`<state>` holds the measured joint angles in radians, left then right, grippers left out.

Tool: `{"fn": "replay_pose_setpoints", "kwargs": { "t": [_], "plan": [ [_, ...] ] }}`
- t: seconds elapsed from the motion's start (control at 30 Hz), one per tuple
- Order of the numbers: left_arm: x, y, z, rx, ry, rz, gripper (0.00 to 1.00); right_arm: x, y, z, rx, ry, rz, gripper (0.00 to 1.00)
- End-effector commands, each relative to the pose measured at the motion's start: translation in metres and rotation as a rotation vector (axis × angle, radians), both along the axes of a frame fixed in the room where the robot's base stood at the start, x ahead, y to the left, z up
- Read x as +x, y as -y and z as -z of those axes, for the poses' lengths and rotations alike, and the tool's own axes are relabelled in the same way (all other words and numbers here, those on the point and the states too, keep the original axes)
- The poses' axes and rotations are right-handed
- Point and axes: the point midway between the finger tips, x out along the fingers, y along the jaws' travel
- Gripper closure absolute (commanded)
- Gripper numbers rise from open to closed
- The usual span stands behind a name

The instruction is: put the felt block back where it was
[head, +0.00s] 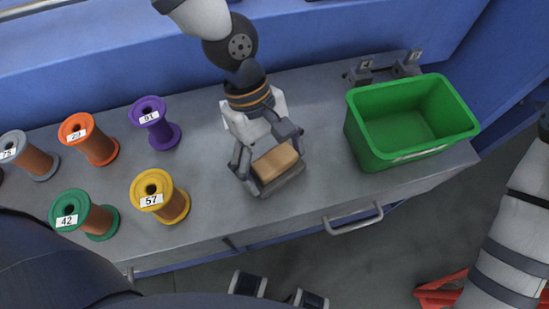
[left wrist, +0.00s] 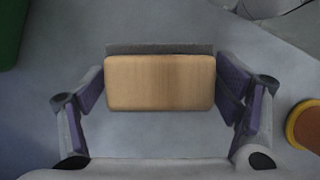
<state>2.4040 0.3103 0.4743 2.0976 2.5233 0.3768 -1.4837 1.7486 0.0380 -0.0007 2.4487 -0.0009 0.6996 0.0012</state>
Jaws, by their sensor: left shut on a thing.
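The felt block has a tan wooden body (head: 275,162) with a grey felt layer along its underside. My left gripper (head: 268,151) points down over the bench and is shut on the block, one finger at each end. In the left wrist view the block (left wrist: 160,82) lies level between the purple-grey finger pads, its grey felt edge showing along the top. The block is at or just above the bench top, near the front edge; I cannot tell whether it touches.
Numbered spools, among them the yellow (head: 160,196), purple (head: 155,122) and orange (head: 89,139) ones, stand left on the grey bench (head: 215,210). An empty-looking green bin (head: 408,120) stands right, with small grey blocks (head: 385,68) behind. A drawer handle (head: 353,219) juts out in front.

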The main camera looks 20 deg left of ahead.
Motion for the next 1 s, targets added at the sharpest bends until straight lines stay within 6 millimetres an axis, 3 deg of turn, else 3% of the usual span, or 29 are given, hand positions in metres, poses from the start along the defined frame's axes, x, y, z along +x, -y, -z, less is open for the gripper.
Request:
{"fn": "replay_pose_setpoints", "kwargs": {
  "t": [0.07, 0.1, 0.17, 0.57, 0.67, 0.9, 1.0],
  "plan": [
    [0.0, 0.0, 0.003, -0.001, -0.002, -0.001, 0.43, -0.001, 0.0, 0.001, 0.0, -0.003, 0.0, 0.6],
    [0.0, 0.0, 0.003, 0.0, -0.002, -0.001, 0.1, -0.001, 0.0, 0.001, 0.0, -0.003, 0.0, 0.6],
    [0.0, 0.0, 0.003, 0.0, -0.002, -0.001, 0.0, -0.001, 0.0, 0.001, 0.0, -0.003, 0.0, 0.6],
    [0.0, 0.0, -0.002, 0.001, 0.001, 0.001, 0.0, 0.0, 0.0, -0.001, 0.0, 0.001, 0.0, 0.6],
    [0.004, -0.005, -0.017, -0.003, 0.003, -0.004, 0.0, 0.002, 0.0, -0.003, 0.0, 0.009, 0.0, 0.6],
    [0.02, -0.026, -0.079, -0.004, 0.006, -0.005, 0.0, 0.01, 0.0, -0.01, 0.001, 0.034, 0.0, 0.6],
    [0.023, -0.033, -0.097, -0.002, 0.004, -0.003, 0.0, 0.011, 0.0, -0.012, 0.0, 0.039, 0.0, 0.6]
  ]
}}
